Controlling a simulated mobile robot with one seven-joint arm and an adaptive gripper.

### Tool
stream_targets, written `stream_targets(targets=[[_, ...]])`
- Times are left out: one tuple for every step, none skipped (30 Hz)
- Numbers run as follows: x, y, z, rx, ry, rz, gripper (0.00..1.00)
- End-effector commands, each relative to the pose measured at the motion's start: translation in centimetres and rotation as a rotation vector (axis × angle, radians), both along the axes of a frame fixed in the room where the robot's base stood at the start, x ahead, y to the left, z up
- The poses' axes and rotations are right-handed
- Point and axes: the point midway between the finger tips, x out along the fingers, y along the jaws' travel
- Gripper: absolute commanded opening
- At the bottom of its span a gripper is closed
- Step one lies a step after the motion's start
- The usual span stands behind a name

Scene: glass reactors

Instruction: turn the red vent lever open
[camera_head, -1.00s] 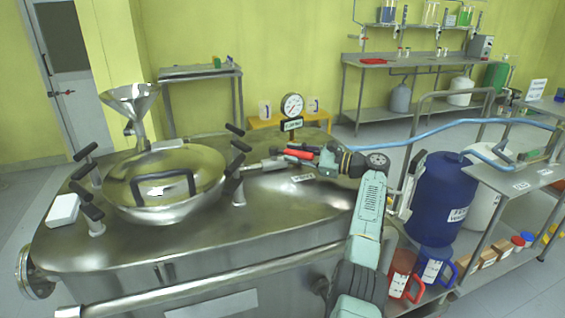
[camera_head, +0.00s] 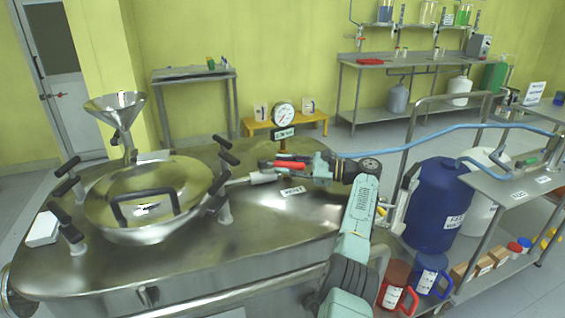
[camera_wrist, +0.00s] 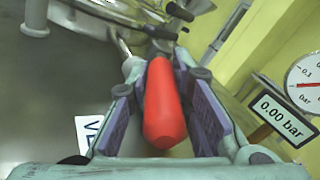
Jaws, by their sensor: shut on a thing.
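The red vent lever (camera_head: 288,165) sits on top of the steel reactor vessel, to the right of its round lid, on a thin metal pipe. My gripper (camera_head: 290,168) reaches it from the right and is shut on it. In the wrist view the red lever (camera_wrist: 163,112) lies lengthwise between the two fingers of my gripper (camera_wrist: 165,90), with one finger along each side. The lever's far end meets the metal fitting, where the fingertips partly hide it.
A pressure gauge (camera_head: 284,115) on a post stands just behind the lever; its display reads 0.00 bar (camera_wrist: 279,119) in the wrist view. The domed lid (camera_head: 150,195) with black clamp handles and a funnel (camera_head: 115,105) are at left. A blue drum (camera_head: 437,205) stands at right.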

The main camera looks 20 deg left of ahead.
Motion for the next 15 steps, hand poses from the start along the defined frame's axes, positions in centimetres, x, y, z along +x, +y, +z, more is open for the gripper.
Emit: stream_targets(targets=[[0.14, -0.15, 0.22, 0.004, -0.001, -0.006, 0.00], [0.13, -0.15, 0.22, 0.005, -0.002, -0.006, 0.00], [0.13, -0.15, 0.21, 0.004, -0.002, -0.005, 0.00], [0.12, -0.14, 0.20, 0.004, -0.002, -0.005, 0.00], [0.11, -0.14, 0.20, 0.004, -0.002, -0.005, 0.00], [0.10, -0.13, 0.19, 0.004, -0.002, -0.004, 0.00], [0.09, -0.14, 0.19, 0.004, -0.002, -0.004, 0.00], [0.09, -0.13, 0.19, 0.005, -0.002, -0.004, 0.00], [0.08, -0.13, 0.18, 0.004, -0.002, -0.003, 0.00], [0.07, -0.12, 0.18, 0.004, -0.002, -0.003, 0.00], [0.06, -0.12, 0.17, 0.004, -0.002, -0.003, 0.21], [0.05, -0.11, 0.16, 0.004, -0.002, -0.002, 0.24], [0.04, -0.10, 0.16, 0.004, -0.002, -0.002, 0.26], [0.04, -0.10, 0.14, 0.003, -0.002, -0.001, 0.28], [0.02, -0.09, 0.13, 0.002, -0.002, -0.001, 0.30]])
